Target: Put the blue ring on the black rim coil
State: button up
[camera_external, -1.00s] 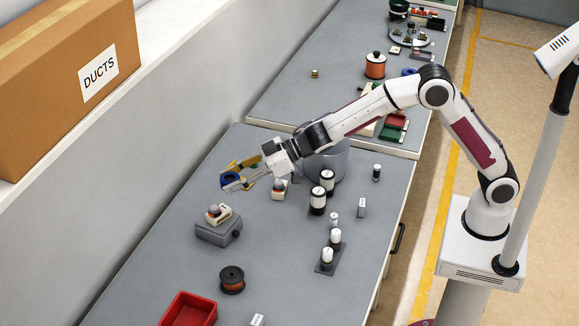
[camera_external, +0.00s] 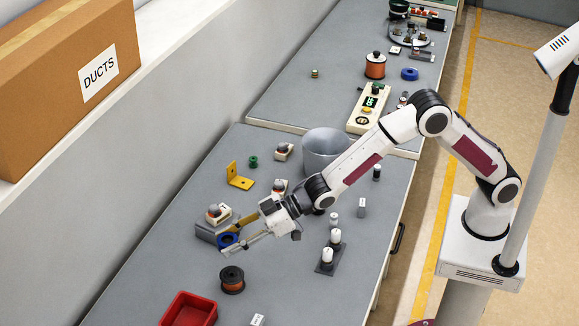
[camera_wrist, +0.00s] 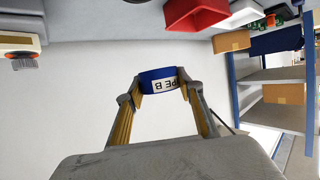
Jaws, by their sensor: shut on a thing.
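My gripper (camera_external: 230,241) is shut on the blue ring (camera_external: 226,239) and holds it in the air above the near table. In the wrist view the blue ring (camera_wrist: 157,74) sits between the fingertips, with a white label on its side. The black rim coil (camera_external: 232,280), a black-rimmed spool with an orange-brown winding, stands on the table a little nearer the camera than the ring. The ring and the coil are apart. In the wrist view only a dark sliver at the top edge may be the coil.
A grey block (camera_external: 208,232) bearing a knobbed device stands just left of the ring. Two white-topped cylinders (camera_external: 328,256) stand to the right. Another orange coil (camera_external: 375,66) and blue ring (camera_external: 409,74) are on the far table.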

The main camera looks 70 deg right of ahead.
jog(key=shift+f, duration=0.45)
send_over(234, 274)
jog(key=shift+w+f, duration=0.1)
jog(key=shift+f, duration=3)
jog(key=shift+f, duration=0.1)
jog(key=shift+f, duration=1.8)
jog(key=shift+f, duration=0.15)
jog(key=o, duration=1.1)
